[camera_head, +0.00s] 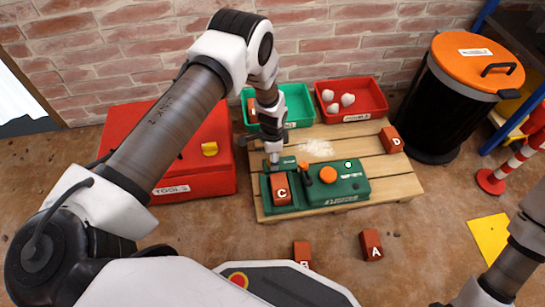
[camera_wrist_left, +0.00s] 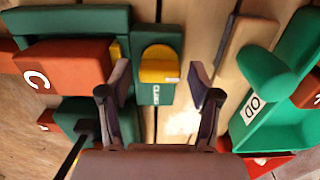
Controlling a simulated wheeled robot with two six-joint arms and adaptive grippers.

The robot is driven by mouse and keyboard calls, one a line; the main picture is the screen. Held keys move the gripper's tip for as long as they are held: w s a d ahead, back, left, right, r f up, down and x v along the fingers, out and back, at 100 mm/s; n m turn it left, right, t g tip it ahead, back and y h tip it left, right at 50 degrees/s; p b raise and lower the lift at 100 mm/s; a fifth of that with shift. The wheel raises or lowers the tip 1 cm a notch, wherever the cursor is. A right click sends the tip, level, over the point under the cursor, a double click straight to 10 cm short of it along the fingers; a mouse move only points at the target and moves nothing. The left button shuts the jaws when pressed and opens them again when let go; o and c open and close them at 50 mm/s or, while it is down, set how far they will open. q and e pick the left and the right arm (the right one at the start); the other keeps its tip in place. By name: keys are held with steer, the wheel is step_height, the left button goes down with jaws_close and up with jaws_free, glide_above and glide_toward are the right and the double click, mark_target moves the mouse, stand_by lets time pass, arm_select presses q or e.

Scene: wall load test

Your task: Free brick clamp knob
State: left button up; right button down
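Brick C (camera_head: 281,188) sits in the green clamp station (camera_head: 350,184) on the pallet, and it also shows at the left of the wrist view (camera_wrist_left: 62,68). In the wrist view, a yellow-orange knob (camera_wrist_left: 160,64) stands on a green block labelled CLAMP (camera_wrist_left: 154,94), beside brick C. My left gripper (camera_head: 273,158) is over the back left of the station. In the wrist view its fingers (camera_wrist_left: 158,88) are spread, with the knob ahead between them and nothing held. I cannot tell whether they touch it. My right arm (camera_head: 515,260) shows at lower right, its gripper out of view.
An orange knob (camera_head: 328,174) and a black lever (camera_head: 307,176) stand on the station. Brick D (camera_head: 391,139) lies at the pallet's right edge. Behind are a green bin (camera_head: 293,107) and a red bin (camera_head: 369,105). A red toolbox (camera_head: 190,183) stands left; bricks A (camera_head: 371,245) and B (camera_head: 303,253) lie in front.

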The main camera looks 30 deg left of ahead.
arm_select(q)
steer(key=c, duration=0.7)
steer(key=shift+c, duration=0.2)
steer(key=shift+n, duration=0.3)
steer(key=shift+r+n+p, duration=0.15)
steer(key=shift+n+p, duration=0.65)
steer(key=n+p, duration=0.1)
steer(key=n, duration=0.2)
steer(key=shift+n+p, duration=0.3)
steer(key=shift+p, duration=0.1)
steer(key=n+p, duration=0.2)
steer(key=n, duration=0.4)
steer(key=n+p, duration=0.1)
steer(key=n, duration=0.5)
